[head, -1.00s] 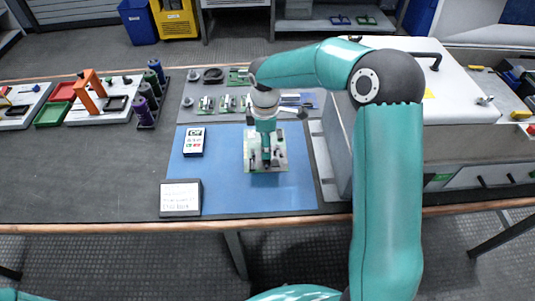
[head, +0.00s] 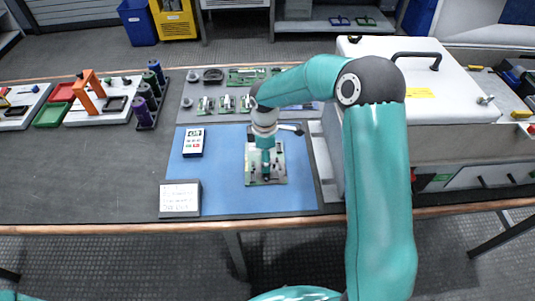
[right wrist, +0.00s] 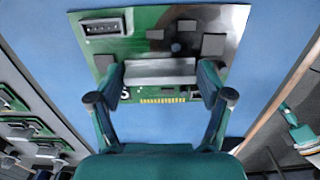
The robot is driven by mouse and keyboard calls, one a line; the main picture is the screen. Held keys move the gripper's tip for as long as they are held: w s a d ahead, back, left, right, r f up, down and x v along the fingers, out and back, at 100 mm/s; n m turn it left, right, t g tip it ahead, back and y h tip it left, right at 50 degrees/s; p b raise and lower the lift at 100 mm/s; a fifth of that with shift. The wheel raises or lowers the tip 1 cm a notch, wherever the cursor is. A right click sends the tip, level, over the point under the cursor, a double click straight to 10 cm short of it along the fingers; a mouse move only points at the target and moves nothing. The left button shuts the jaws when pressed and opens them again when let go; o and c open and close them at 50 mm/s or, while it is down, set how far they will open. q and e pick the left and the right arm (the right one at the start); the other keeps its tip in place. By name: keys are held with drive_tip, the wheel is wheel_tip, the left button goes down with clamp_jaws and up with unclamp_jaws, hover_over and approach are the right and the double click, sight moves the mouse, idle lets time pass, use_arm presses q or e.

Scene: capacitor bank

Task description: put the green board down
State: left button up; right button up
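The green board (head: 277,175) is level, on or just above the blue mat (head: 220,185); I cannot tell whether it touches. My right gripper (head: 265,165) points down over the board. Its fingers (right wrist: 162,80) are closed on the two ends of the grey block, in the right wrist view. The underside of the board is hidden. My left gripper is not in view.
A handheld meter (head: 193,142) and a white label card (head: 180,199) lie left of the board. A grey tray (head: 190,117) with several small boards is behind. A large white-lidded machine (head: 450,95) stands right.

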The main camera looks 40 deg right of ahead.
drive_tip(key=shift+o, duration=0.9)
drive_tip(key=shift+r, duration=0.25)
wheel_tip(320, 180, up, 12)
drive_tip(key=shift+p, duration=0.4)
drive_tip(key=shift+f, duration=0.15)
